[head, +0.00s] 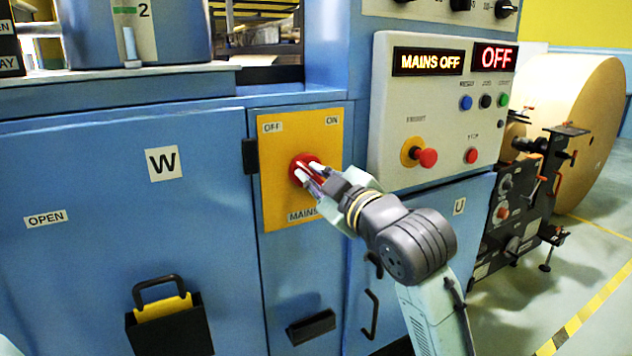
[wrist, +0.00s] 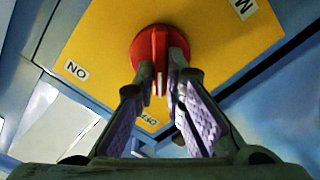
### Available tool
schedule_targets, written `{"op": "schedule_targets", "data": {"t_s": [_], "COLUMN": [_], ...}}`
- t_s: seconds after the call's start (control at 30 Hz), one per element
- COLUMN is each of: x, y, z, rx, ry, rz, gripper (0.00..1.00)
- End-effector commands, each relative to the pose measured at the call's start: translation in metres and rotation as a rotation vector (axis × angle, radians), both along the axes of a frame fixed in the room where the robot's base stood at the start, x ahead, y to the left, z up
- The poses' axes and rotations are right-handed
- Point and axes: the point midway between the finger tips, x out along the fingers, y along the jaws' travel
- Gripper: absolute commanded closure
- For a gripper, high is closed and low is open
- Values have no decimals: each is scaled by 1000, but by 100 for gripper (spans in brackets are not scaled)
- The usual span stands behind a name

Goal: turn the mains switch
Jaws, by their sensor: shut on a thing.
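The mains switch (head: 303,163) is a red rotary knob on a yellow plate (head: 277,205) marked OFF, ON and MAINS. In the wrist view the red knob (wrist: 143,48) shows its raised grip bar between my fingers. My gripper (head: 311,176) is at the knob, its fingers shut on the bar from both sides. It also fills the lower part of the wrist view (wrist: 160,82). In the head view the fingers hide part of the knob, so its exact angle is hard to read there. The display (head: 428,61) reads MAINS OFF, and a second display (head: 494,57) reads OFF in red.
Right of the plate, a grey control panel (head: 390,115) juts out with coloured buttons and a red emergency knob (head: 427,158). A black holder (head: 170,328) with a yellow insert hangs lower left. A black handle (head: 311,327) sits below the plate. A large kraft roll (head: 575,125) stands at right.

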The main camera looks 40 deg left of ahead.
Motion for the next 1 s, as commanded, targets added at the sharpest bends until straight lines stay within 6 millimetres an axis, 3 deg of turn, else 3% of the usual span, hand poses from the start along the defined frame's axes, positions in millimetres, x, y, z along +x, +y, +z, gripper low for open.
{"op": "schedule_targets", "data": {"t_s": [0.6,0.63,0.9,1.0], "x": [0,0,0,0], "y": [0,0,0,0], "z": [0,0,0,0], "rx": [-17,-17,-16,-16], "ry": [-42,-42,-40,-39], "rz": [0,0,0,0], "gripper": [100,88,70,69]}}
